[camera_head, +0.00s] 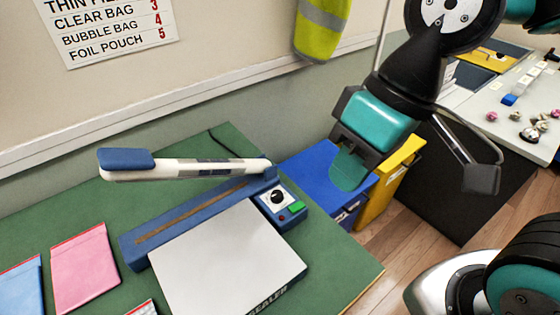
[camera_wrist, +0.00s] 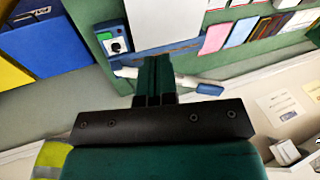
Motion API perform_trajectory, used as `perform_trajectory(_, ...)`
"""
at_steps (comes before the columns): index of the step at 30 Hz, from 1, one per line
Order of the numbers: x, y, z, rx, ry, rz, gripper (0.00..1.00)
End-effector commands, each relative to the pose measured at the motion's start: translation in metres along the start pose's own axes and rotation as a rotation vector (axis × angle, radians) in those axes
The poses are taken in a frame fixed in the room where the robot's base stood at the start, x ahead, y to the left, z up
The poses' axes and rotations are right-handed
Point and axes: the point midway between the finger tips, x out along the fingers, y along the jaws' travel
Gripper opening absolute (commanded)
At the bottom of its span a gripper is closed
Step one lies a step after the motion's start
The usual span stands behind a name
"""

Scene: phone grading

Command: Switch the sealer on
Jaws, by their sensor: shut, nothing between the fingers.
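The sealer (camera_head: 140,240) stands on the green table, with a blue base and a raised white arm (camera_head: 190,169) ending in a blue handle. Its control box at the right end carries a black dial (camera_head: 278,197), a green switch (camera_head: 297,206) and a small dark red lamp (camera_head: 283,217). My gripper (camera_head: 348,172) is shut and empty, above and to the right of the control box, apart from it. In the wrist view, my shut fingers (camera_wrist: 155,70) partly cover the sealer arm (camera_wrist: 185,81); the dial (camera_wrist: 116,46) and green switch (camera_wrist: 106,36) show beyond them.
A white plate (camera_head: 225,265) lies before the sealer. Pink (camera_head: 82,268) and blue (camera_head: 20,285) pouches lie at left. Blue (camera_head: 318,168) and yellow (camera_head: 390,185) bins stand beyond the table's right edge. A hi-vis vest (camera_head: 320,30) hangs on the wall behind.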

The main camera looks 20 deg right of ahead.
Motion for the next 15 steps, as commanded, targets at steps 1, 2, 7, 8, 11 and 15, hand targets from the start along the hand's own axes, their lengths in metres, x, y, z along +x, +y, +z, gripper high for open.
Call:
perform_trajectory(1, 0.005, 0.007, -0.009, 0.085, -0.01, 0.007, 0.0)
perform_trajectory(2, 0.008, 0.013, -0.016, 0.155, -0.015, 0.014, 0.0)
perform_trajectory(7, 0.043, 0.061, -0.063, 0.723, -0.043, 0.085, 0.0)
perform_trajectory(8, 0.051, 0.07, -0.071, 0.831, -0.043, 0.102, 0.0)
perform_trajectory(11, 0.078, 0.101, -0.094, 1.164, -0.034, 0.159, 0.0)
perform_trajectory(15, 0.11, 0.134, -0.112, 1.513, -0.006, 0.226, 0.0)
